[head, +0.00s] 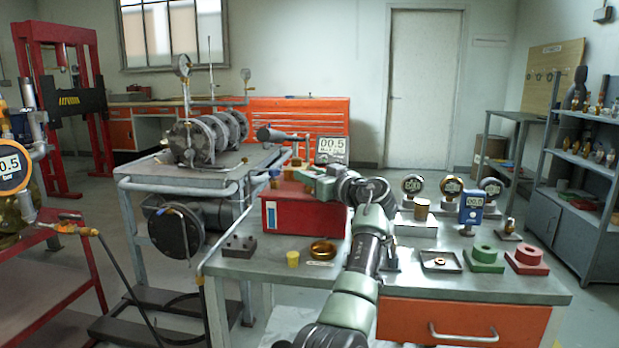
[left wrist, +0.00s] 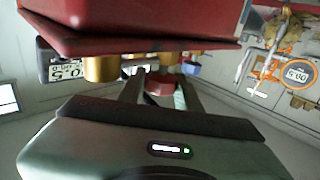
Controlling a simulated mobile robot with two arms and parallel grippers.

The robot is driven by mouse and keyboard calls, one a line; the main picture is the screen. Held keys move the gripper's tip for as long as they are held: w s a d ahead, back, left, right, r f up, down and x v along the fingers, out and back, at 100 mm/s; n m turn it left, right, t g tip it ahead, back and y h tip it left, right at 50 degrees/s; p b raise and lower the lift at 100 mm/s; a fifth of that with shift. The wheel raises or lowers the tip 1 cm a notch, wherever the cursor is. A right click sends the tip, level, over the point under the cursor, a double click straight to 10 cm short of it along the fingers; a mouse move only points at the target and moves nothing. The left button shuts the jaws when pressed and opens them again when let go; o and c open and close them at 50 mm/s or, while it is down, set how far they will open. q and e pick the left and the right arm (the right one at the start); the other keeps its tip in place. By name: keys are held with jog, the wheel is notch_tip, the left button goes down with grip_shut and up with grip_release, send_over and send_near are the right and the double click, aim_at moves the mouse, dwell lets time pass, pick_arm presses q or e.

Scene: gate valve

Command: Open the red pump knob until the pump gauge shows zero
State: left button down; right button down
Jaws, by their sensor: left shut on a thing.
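The red pump box (head: 305,212) stands on the grey workbench. Its digital gauge (head: 332,149) reads 00.5, and it shows upside down in the left wrist view (left wrist: 66,71). My left gripper (head: 300,175) is over the top of the pump box, its arm reaching in from the bottom of the head view. In the left wrist view the left fingers (left wrist: 160,92) are shut on the red knob (left wrist: 160,84), which sits between their tips beside brass fittings (left wrist: 100,68). The knob is hard to make out in the head view. My right gripper is in neither view.
Several dial gauges (head: 451,187) and a blue gauge (head: 471,206) stand right of my arm. A brass ring (head: 323,249) and a yellow cup (head: 292,258) lie in front of the pump. A round orange-rimmed gauge (head: 12,170) at the far left reads 0.5.

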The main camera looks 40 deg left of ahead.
pick_arm(q)
jog(key=c, duration=1)
grip_release()
jog(key=v, duration=0.8)
jog(key=shift+p, duration=0.35)
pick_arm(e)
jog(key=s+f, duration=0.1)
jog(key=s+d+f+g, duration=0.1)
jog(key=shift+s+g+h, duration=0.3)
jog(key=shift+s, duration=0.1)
pick_arm(q)
jog(key=shift+a, duration=0.1)
